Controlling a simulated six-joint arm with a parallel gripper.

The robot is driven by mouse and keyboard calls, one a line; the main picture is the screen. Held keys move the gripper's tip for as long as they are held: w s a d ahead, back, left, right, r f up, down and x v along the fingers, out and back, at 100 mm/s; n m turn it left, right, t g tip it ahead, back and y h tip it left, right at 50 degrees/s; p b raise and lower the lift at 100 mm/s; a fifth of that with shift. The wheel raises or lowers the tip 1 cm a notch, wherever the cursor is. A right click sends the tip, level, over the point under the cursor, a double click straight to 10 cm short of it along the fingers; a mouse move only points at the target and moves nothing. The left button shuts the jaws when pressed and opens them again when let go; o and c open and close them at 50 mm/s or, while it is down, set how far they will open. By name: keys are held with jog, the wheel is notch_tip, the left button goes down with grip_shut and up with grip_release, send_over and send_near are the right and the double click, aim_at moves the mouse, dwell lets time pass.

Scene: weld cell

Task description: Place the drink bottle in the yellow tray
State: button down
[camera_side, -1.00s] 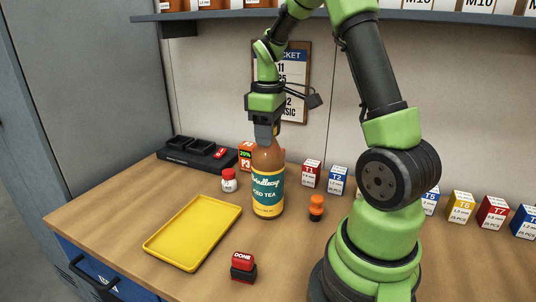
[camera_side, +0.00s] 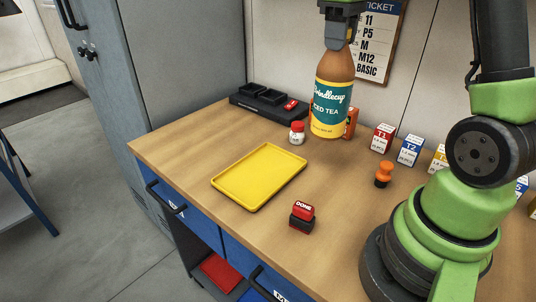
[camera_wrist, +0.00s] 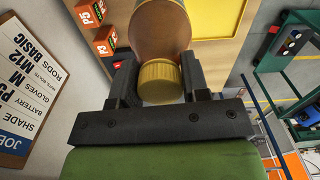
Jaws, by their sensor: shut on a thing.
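The drink bottle (camera_side: 331,98) is brown with a teal and yellow iced tea label. My gripper (camera_side: 341,40) is shut on its neck and holds it upright, raised above the table. In the wrist view, the bottle's yellow cap (camera_wrist: 160,82) sits between the two dark fingers of my gripper (camera_wrist: 158,80). The yellow tray (camera_side: 259,176) lies flat and empty on the wooden table, to the left of and nearer than the bottle in the side view. Part of the tray's yellow also shows beyond the bottle in the wrist view (camera_wrist: 215,17).
A red-capped white jar (camera_side: 297,133) stands between tray and bottle. A black charger (camera_side: 268,101) is behind. A red DONE stamp (camera_side: 302,216) and an orange-topped stamp (camera_side: 384,174) stand in front and right. Small boxes (camera_side: 410,150) line the wall.

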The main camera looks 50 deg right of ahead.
jog(key=w+a+m, duration=0.1)
jog(key=w+a, duration=0.9)
jog(key=a, duration=0.3)
notch_tip(320, 180, down, 9)
jog(key=shift+s+d+f, duration=0.15)
jog(key=shift+s+d, duration=0.1)
jog(key=shift+f, duration=0.1)
jog(key=c, duration=0.6)
grip_release()
